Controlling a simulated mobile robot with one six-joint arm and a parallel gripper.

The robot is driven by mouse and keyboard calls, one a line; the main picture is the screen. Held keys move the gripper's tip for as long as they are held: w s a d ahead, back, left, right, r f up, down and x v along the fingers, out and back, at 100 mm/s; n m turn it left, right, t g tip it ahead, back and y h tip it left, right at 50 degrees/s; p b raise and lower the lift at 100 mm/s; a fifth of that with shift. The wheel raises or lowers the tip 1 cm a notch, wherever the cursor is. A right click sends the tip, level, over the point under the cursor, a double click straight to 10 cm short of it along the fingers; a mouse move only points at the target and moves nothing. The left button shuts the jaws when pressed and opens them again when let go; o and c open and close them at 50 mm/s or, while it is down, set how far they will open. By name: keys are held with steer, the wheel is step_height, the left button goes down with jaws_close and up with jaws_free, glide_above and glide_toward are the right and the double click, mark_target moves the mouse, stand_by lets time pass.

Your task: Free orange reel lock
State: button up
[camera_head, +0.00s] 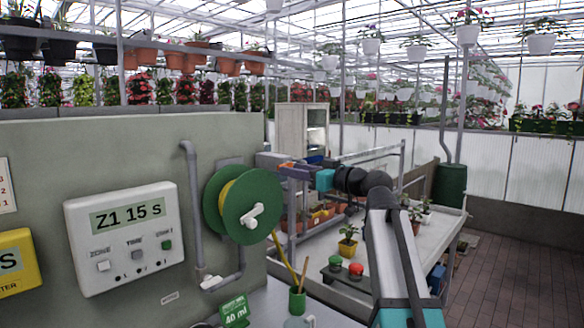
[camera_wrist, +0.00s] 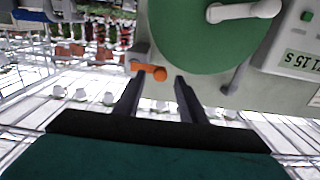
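The hose reel (camera_head: 252,205) is a green drum with a white crank handle (camera_head: 252,216), mounted on the grey-green wall panel. In the wrist view the reel (camera_wrist: 205,35) fills the upper middle. The small orange reel lock (camera_wrist: 148,70) sticks out beside the reel's rim, with a rounded knob at one end. My gripper (camera_wrist: 158,84) is open, and its two dark fingers point at the lock, with the knob just beyond the gap between the fingertips. Nothing is held.
A white timer box (camera_head: 125,236) reading "Z1 15 s" hangs left of the reel. A grey pipe (camera_head: 193,210) runs between them. Below are a green cup (camera_head: 297,299) with sticks and a green "40 ml" sign (camera_head: 234,312). A potted plant (camera_head: 348,243) stands on the bench behind.

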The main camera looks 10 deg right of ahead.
steer(key=shift+x, duration=1.2)
jaws_close()
